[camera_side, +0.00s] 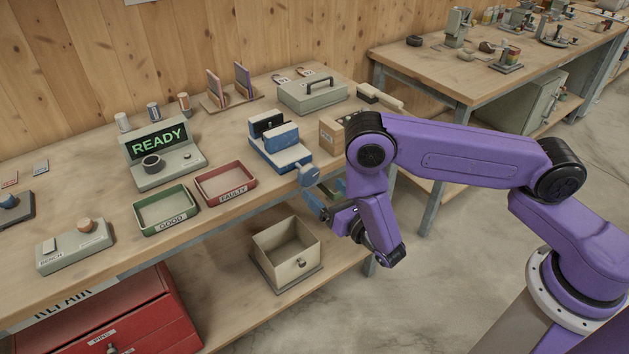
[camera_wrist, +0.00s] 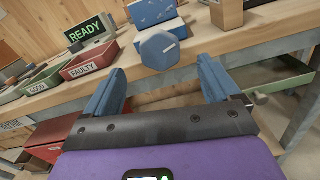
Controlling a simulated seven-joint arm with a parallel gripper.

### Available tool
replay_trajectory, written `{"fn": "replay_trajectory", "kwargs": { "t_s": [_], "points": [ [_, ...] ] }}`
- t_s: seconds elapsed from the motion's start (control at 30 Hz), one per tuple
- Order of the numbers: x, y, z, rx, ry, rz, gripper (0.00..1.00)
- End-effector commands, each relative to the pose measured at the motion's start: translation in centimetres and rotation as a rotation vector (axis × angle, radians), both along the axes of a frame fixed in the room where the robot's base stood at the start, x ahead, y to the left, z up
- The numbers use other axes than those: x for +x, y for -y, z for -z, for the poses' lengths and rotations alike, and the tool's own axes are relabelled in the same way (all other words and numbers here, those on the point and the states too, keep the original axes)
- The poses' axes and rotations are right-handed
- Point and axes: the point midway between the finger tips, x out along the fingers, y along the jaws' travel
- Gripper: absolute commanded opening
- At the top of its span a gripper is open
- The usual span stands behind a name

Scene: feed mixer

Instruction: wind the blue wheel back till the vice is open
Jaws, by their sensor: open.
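The vice (camera_side: 292,158), blue and pale, stands at the front edge of the workbench; its two jaws are close together, and I cannot tell whether something sits between them. Its blue wheel (camera_side: 309,175) sticks out past the bench edge. In the wrist view the wheel (camera_wrist: 159,50) is a six-sided blue knob with a pale mark on its rim, below the vice body (camera_wrist: 152,12). My gripper (camera_side: 318,203) is in front of the bench, close to the wheel. Its two blue fingers are apart in the wrist view (camera_wrist: 162,78), with the wheel beyond and between them, and nothing held.
A red FAULTY tray (camera_side: 225,184) and green GOOD tray (camera_side: 166,210) lie left of the vice. An open bin (camera_side: 286,254) sits on the lower shelf. A READY display unit (camera_side: 160,150) stands behind the trays.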

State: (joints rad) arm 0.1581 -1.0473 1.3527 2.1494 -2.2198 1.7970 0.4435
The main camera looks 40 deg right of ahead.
Motion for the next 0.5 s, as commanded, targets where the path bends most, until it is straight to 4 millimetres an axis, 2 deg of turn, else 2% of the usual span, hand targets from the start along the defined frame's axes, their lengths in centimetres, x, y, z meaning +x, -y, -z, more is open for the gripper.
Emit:
{"fn": "replay_trajectory", "kwargs": {
  "t_s": [0.03, 0.2, 0.5],
  "points": [
    [1.0, 0.1, 0.0, 0.005, 0.0, 0.007, 0.9],
    [3.5, 0.1, 0.0, 0.004, 0.0, 0.003, 0.9],
    [5.4, 0.0, 0.0, 0.001, -0.001, 0.0, 0.9]
  ]
}}
